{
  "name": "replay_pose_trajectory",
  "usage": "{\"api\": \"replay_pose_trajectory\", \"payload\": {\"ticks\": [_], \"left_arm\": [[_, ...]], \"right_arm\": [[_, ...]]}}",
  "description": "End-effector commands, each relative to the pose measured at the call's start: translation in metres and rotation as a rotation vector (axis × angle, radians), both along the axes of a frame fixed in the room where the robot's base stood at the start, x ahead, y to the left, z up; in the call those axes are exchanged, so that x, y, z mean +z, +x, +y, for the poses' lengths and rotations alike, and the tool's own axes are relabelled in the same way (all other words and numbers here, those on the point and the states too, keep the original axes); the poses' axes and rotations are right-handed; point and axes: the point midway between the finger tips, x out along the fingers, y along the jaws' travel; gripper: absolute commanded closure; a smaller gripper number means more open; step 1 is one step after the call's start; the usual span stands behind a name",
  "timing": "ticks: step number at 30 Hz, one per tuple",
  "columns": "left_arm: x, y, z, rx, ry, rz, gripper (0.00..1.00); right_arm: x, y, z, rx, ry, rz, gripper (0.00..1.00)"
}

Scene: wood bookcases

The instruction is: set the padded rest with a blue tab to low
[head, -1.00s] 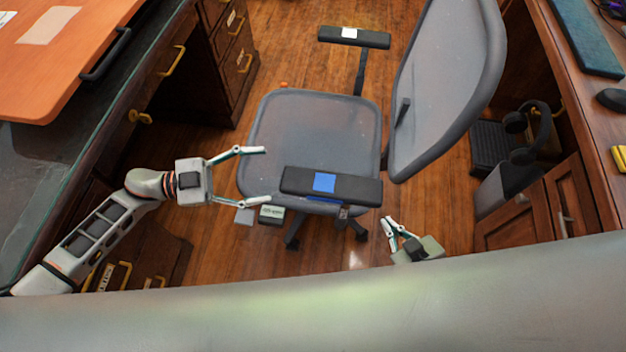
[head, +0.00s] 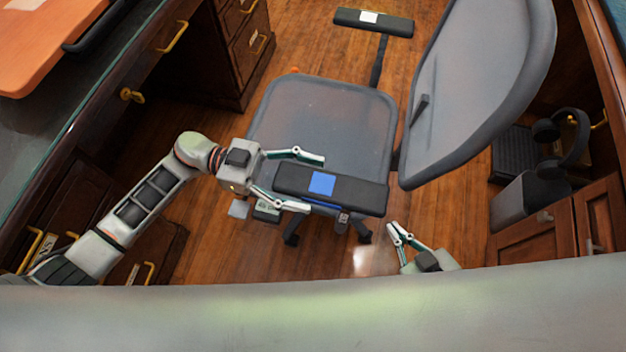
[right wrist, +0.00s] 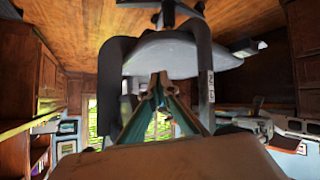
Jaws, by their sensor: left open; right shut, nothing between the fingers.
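The padded rest with a blue tab (head: 355,192) is a dark bar along the near side of the grey chair seat (head: 330,120). Its blue tab (head: 321,182) faces up. My left gripper (head: 315,184) is open, with one finger along the far side of the rest's left end and the other along its near side. I cannot tell whether either finger touches it. My right gripper (head: 398,232) is shut and empty, apart from the rest at its lower right. Its closed fingers show in the right wrist view (right wrist: 160,82), with dark chair frame parts around them.
A second padded rest with a white tab (head: 390,24) is on the chair's far side. The tall backrest (head: 480,90) stands at the right. A desk with drawers (head: 240,50) is at the left, and a wooden cabinet (head: 515,235) at the right. Wood floor is bare around the chair.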

Motion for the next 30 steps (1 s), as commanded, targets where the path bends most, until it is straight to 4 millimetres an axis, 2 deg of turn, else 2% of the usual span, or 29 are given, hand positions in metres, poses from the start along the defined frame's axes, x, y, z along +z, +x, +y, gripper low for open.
{"api": "replay_pose_trajectory", "payload": {"ticks": [4, 13, 14, 18, 20, 23, 25, 30], "left_arm": [[0.0, -0.004, -0.012, 0.001, -0.001, 0.0, 0.35], [0.0, -0.004, -0.014, 0.001, 0.0, 0.0, 0.35], [0.0, -0.005, -0.014, 0.001, 0.0, 0.0, 0.37], [0.0, -0.005, -0.014, 0.001, 0.0, 0.0, 0.74], [0.0, -0.005, -0.014, 0.001, 0.0, 0.0, 0.89], [-0.002, -0.005, -0.014, 0.001, 0.0, 0.001, 0.89], [-0.011, -0.005, -0.014, 0.0, 0.001, 0.006, 0.89], [-0.05, -0.007, -0.014, 0.0, 0.001, 0.012, 0.89]], "right_arm": [[0.0, 0.0, 0.0, 0.0, 0.0, 0.001, 1.0], [0.0, 0.0, 0.0, 0.0, 0.0, 0.0, 1.0], [0.0, 0.0, 0.0, 0.0, 0.0, 0.0, 1.0], [0.0, 0.0, 0.0, 0.0, 0.0, 0.0, 1.0], [0.0, 0.0, 0.0, 0.0, 0.0, 0.0, 1.0], [-0.001, -0.001, 0.0, 0.0, 0.0, 0.002, 1.0], [-0.008, -0.004, 0.0, 0.0, 0.001, 0.013, 1.0], [-0.023, -0.013, 0.002, 0.003, 0.005, 0.043, 1.0]]}}
